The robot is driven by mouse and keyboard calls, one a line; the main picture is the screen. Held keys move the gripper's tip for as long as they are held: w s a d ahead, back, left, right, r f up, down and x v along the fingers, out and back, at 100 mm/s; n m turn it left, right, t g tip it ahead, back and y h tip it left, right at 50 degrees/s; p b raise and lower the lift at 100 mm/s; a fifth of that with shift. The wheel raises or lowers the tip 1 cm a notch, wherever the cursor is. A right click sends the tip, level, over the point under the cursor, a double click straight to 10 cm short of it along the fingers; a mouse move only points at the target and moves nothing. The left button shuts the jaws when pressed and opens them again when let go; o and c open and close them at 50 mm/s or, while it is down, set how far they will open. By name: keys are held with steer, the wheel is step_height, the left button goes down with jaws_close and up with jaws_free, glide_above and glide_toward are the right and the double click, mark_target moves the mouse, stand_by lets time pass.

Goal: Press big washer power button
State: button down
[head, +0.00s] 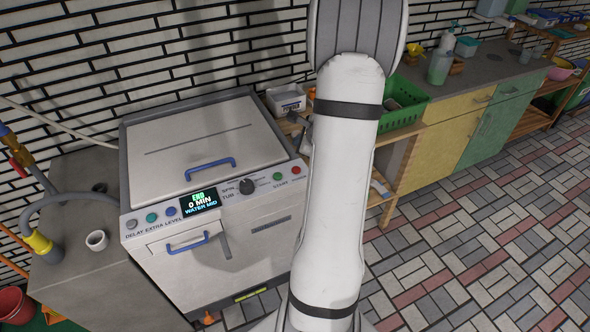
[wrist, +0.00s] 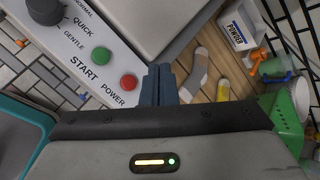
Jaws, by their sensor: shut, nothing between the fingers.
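The big washer (head: 205,150) stands against the tiled wall in the head view, its lid closed. Its display (head: 198,202) reads END, 0 MIN, WATER MID. The red power button (head: 296,170) is at the right end of the sloped control panel. In the wrist view the red power button (wrist: 129,82) is labelled POWER, beside the green start button (wrist: 101,57). My gripper (wrist: 161,72) is shut and empty, its fingertips just right of the red button and apart from it in the picture. How far above the panel they are, I cannot tell. My arm largely hides the gripper in the head view.
A wooden shelf (wrist: 205,85) beside the washer holds socks (wrist: 195,75), a POWDER box (wrist: 241,24) and a green basket (head: 402,100). A black dial (head: 247,187) sits left of the buttons. The tiled floor (head: 470,220) at right is open.

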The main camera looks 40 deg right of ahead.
steer(key=b, duration=0.5)
glide_above(294, 166)
steer(key=s, duration=0.3)
steer(key=f, duration=0.7)
steer(key=shift+w, duration=0.25)
steer(key=shift+f+b, duration=0.65)
steer(key=shift+f, duration=0.1)
steer(key=shift+f+b, duration=0.15)
steer(key=shift+b, duration=0.15)
steer(key=shift+f+b, duration=0.25)
steer(key=shift+b, duration=0.2)
steer(key=shift+f+b, duration=0.4)
steer(key=shift+b, duration=0.15)
stand_by(0.5)
steer(key=shift+r, duration=0.15)
stand_by(0.3)
steer(key=shift+r+p, duration=0.5)
steer(key=shift+r, duration=0.2)
steer(key=shift+r, duration=0.1)
